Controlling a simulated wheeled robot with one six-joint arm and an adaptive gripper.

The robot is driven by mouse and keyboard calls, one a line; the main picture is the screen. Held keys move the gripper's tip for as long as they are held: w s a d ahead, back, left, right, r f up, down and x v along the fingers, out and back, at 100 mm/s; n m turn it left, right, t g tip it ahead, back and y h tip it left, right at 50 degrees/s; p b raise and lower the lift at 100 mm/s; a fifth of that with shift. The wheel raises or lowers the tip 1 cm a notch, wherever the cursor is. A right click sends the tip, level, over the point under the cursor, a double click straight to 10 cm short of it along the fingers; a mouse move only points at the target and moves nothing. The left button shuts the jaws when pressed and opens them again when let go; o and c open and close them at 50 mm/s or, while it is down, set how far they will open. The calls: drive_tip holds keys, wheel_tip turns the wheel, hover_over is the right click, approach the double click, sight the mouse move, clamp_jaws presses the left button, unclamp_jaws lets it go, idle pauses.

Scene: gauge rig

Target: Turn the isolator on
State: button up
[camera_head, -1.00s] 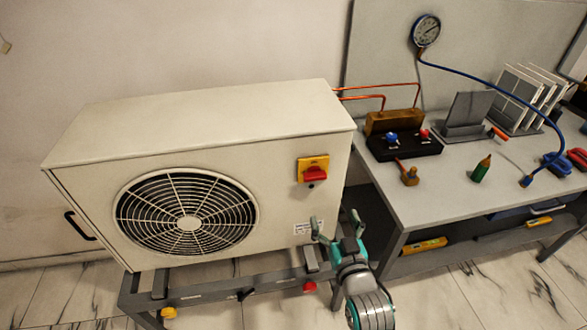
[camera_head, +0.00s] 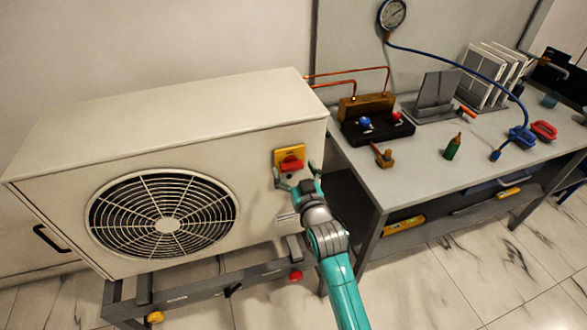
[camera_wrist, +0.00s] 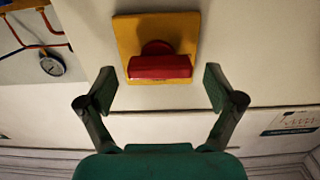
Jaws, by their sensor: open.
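The isolator is a red rotary handle (camera_head: 291,164) on a yellow plate (camera_head: 279,154), fixed to the front of the beige fan unit (camera_head: 262,190) near its right end. In the wrist view the red handle (camera_wrist: 160,66) lies across the yellow plate (camera_wrist: 129,30), its long side level in the picture. My gripper (camera_head: 297,171) is open, just below and in front of the handle. In the wrist view my gripper's fingers (camera_wrist: 160,88) stand apart on either side, slightly below the handle, and nothing is between them. I see no contact with the handle.
A gauge (camera_head: 392,14) is on the wall panel. The unit's fan grille (camera_head: 165,215) is left of the handle.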

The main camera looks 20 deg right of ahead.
drive_tip(key=shift+w, duration=0.25)
drive_tip(key=c, duration=1.1)
drive_tip(key=shift+c, duration=0.2)
